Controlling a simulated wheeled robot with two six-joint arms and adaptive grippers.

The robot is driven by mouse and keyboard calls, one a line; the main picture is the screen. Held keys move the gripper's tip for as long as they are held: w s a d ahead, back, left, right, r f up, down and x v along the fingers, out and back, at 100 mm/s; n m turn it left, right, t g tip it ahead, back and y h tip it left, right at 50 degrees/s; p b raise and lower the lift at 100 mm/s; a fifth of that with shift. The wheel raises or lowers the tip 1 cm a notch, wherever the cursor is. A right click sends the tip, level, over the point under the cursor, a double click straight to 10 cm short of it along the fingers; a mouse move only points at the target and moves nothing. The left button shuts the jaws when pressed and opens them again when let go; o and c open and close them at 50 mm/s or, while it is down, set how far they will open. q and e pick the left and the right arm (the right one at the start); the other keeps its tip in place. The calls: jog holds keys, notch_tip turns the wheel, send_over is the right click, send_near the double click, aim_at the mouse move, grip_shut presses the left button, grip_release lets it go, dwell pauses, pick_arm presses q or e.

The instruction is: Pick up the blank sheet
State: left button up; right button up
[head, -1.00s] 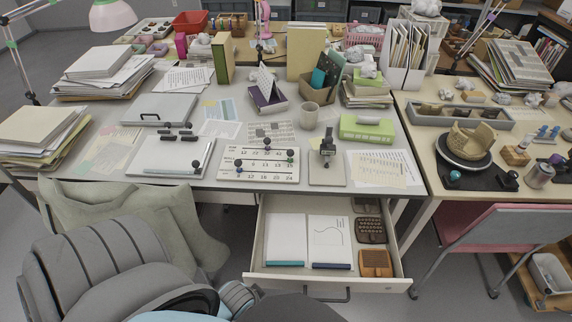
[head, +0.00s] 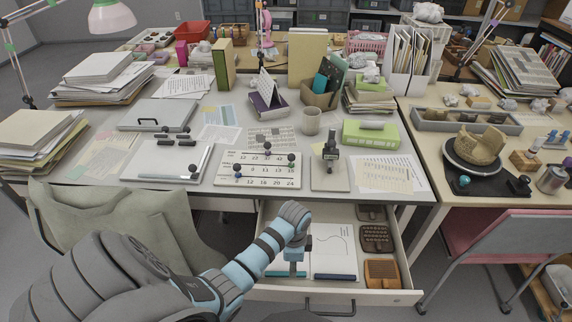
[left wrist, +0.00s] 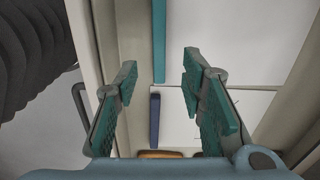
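The blank white sheet (left wrist: 235,40) with a teal strip along one end lies in the open drawer. In the head view my left arm hides most of it, and its teal strip (head: 280,273) shows at the front. Beside it lies a white sheet with a drawn curved line (head: 333,246) and a dark blue strip; it also shows in the left wrist view (left wrist: 178,112). My left gripper (left wrist: 160,66) is open and empty, with its fingers apart above the drawer near the strip ends. In the head view it is (head: 291,252) over the blank sheet. My right gripper is not in view.
The drawer (head: 330,292) has raised walls and a front with a handle. Brown ridged trays (head: 376,239) and an orange-brown one (head: 382,274) fill its right side. The crowded desk (head: 215,199) overhangs its back. A cushioned chair stands at left.

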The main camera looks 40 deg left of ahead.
aim_at(279, 268)
pick_arm(q)
jog(key=f, duration=0.1)
jog(key=f+b, duration=0.1)
jog(key=f, duration=0.1)
jog(key=f+b, duration=0.1)
jog(key=f, duration=0.1)
jog(key=shift+s+a+f, duration=0.15)
jog(key=shift+s+f, duration=0.1)
jog(key=shift+s, duration=0.05)
jog(key=shift+r, duration=0.1)
grip_shut()
